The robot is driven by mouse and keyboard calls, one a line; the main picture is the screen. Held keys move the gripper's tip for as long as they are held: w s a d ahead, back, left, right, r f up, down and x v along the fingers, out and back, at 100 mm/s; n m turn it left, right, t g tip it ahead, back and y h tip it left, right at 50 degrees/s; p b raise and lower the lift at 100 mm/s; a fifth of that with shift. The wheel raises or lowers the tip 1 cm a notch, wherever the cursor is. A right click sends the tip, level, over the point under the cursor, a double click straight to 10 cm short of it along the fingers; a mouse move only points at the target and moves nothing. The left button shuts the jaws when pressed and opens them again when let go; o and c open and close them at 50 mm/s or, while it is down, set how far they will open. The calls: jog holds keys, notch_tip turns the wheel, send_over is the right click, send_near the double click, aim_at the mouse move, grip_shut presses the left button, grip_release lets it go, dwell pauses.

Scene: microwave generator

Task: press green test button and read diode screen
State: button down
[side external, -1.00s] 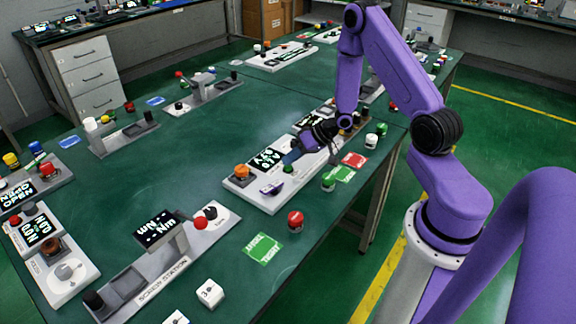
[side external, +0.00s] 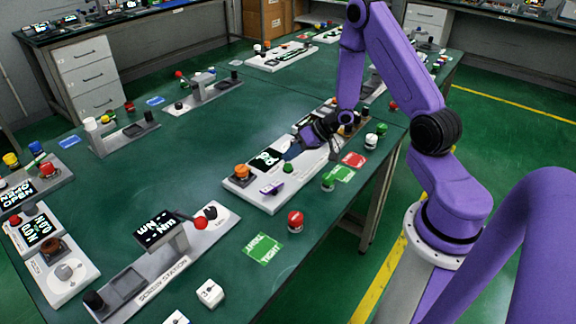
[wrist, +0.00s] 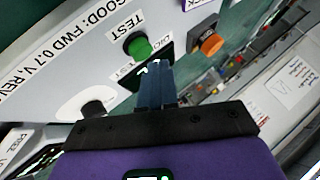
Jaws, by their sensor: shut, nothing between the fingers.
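The green test button (wrist: 138,46) stands on a white panel under a printed TEST label in the wrist view. In the side view the button (side external: 288,168) is a small green spot on the panel. My gripper (wrist: 154,66) is shut and empty, its blue fingers just below the button in the picture. I cannot tell whether they touch it. In the side view my gripper (side external: 290,153) is low over the panel. The diode screen (side external: 266,160) is black with white characters too small to read. My fingers cover part of a screen in the wrist view.
An orange knob (wrist: 210,45) is to the right of the button. A purple block (side external: 272,187) lies at the panel's front. A red-capped jar (side external: 295,221) and a green card (side external: 263,248) are on the green table nearby. The screw station (side external: 160,270) is at front left.

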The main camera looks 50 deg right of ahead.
aim_at(289, 166)
jog(key=shift+r, duration=0.25)
jog(key=shift+r, duration=2.4)
jog(key=shift+w+a+r+n, duration=0.2)
jog(key=shift+a+n, duration=0.1)
jog(key=shift+a, duration=0.1)
jog(key=s+a+r+n+g+h, duration=0.35)
jog(key=s+a+r+n, duration=0.4)
jog(key=a, duration=0.55)
jog(key=s+a+r+n+g, duration=0.1)
jog(key=s+r+n+g, duration=0.1)
jog(key=s, duration=0.9)
jog(key=s+a+r+n+g+h, duration=0.1)
jog(key=s+r+n, duration=0.2)
jog(key=s, duration=0.8)
jog(key=shift+a+r+n+g, duration=0.3)
jog(key=shift+a+n+g, duration=0.05)
jog(key=shift+n, duration=0.3)
